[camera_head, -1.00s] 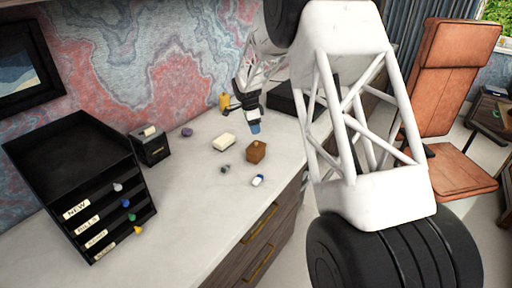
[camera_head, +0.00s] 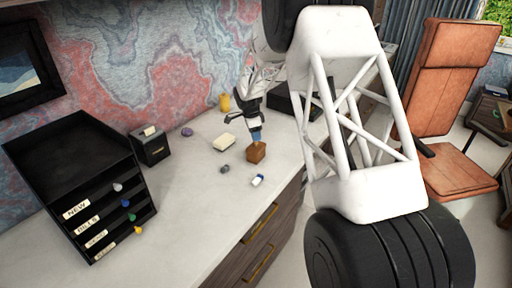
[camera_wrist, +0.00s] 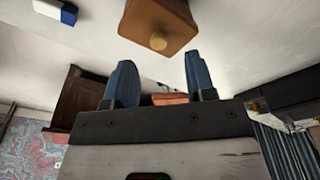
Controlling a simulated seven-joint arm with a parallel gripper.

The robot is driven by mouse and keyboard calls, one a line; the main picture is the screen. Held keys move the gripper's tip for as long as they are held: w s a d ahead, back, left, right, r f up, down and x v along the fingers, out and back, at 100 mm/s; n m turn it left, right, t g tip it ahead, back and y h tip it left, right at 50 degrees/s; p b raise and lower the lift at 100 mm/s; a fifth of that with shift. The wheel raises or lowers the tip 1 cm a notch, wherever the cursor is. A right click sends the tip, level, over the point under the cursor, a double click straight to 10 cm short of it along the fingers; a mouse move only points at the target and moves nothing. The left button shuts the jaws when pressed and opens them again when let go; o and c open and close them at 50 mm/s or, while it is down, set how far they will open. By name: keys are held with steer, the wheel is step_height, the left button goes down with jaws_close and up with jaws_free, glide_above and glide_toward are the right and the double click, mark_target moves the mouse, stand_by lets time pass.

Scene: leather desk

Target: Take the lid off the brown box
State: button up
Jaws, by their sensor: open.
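The small brown box (camera_head: 256,153) stands on the white desktop, right of the cream block. In the wrist view the brown box (camera_wrist: 158,22) is at the top centre, with a round light-brown knob (camera_wrist: 158,41) on its lid. The lid's seam is too small to make out. My gripper (camera_head: 256,138) is just above the box in the head view, pointing down. In the wrist view its two blue fingers (camera_wrist: 160,78) are apart, with nothing between them, and the knob lies just beyond their tips.
A cream block (camera_head: 224,142), a small grey object (camera_head: 225,169) and a blue-and-white eraser-like piece (camera_head: 257,180) lie near the box. A black drawer organiser (camera_head: 82,185) stands at left. A black box (camera_head: 152,146) and a purple object (camera_head: 187,131) are behind. The front desktop is clear.

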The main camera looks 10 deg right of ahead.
mark_target(256, 145)
steer(key=shift+d+f, duration=0.2)
steer(key=shift+f, duration=1.95)
jaws_close()
